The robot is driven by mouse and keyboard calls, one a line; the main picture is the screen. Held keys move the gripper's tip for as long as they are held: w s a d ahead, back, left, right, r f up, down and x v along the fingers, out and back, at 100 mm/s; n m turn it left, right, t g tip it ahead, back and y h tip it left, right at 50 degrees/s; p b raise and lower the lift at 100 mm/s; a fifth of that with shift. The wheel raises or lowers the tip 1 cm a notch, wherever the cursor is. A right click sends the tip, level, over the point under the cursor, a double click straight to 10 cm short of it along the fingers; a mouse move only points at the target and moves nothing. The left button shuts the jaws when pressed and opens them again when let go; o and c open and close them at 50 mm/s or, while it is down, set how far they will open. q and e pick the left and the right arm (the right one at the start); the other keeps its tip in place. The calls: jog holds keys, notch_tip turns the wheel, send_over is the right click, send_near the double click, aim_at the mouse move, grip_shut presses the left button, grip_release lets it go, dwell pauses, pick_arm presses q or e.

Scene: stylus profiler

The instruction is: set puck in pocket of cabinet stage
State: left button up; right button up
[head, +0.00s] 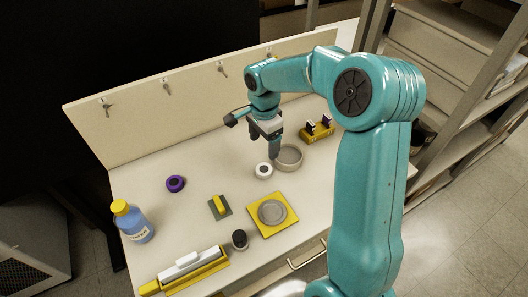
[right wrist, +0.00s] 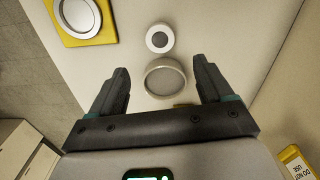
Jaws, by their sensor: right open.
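A small white round piece with a dark centre (head: 264,165), which looks like the puck, lies on the bench; it also shows in the right wrist view (right wrist: 150,39). Beside it is a shallow grey round dish (head: 296,162), also in the right wrist view (right wrist: 182,83). A yellow square plate (head: 262,230) carries a grey disc (head: 272,212); the plate also shows in the right wrist view (right wrist: 107,33). I cannot tell which holds the stage pocket. My right gripper (head: 274,155) is open and empty, above the dish and close to the white piece. My left gripper is out of view.
A purple ring (head: 175,183), blue bottle (head: 137,226), small green pad with a yellow block (head: 219,207), dark knob (head: 240,239) and yellow-white long tool (head: 190,265) stand left and in front. A yellow rack (head: 318,134) stands behind right. A back panel (head: 135,130) with hooks borders the bench.

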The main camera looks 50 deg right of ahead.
notch_tip(320, 180, up, 4)
jog(key=n+b, duration=0.3)
send_over(264, 169)
jog(key=f, duration=0.9)
jog(key=shift+w+a+f, duration=0.1)
jog(key=shift+a+f, duration=0.15)
jog(key=shift+f, duration=0.1)
jog(key=f, duration=0.4)
jog(key=f+p, duration=0.1)
jog(key=shift+d+f, duration=0.3)
jog(key=shift+f, duration=0.1)
jog(key=c, duration=1.2)
jog(key=shift+r, duration=0.2)
jog(key=shift+c, duration=0.2)
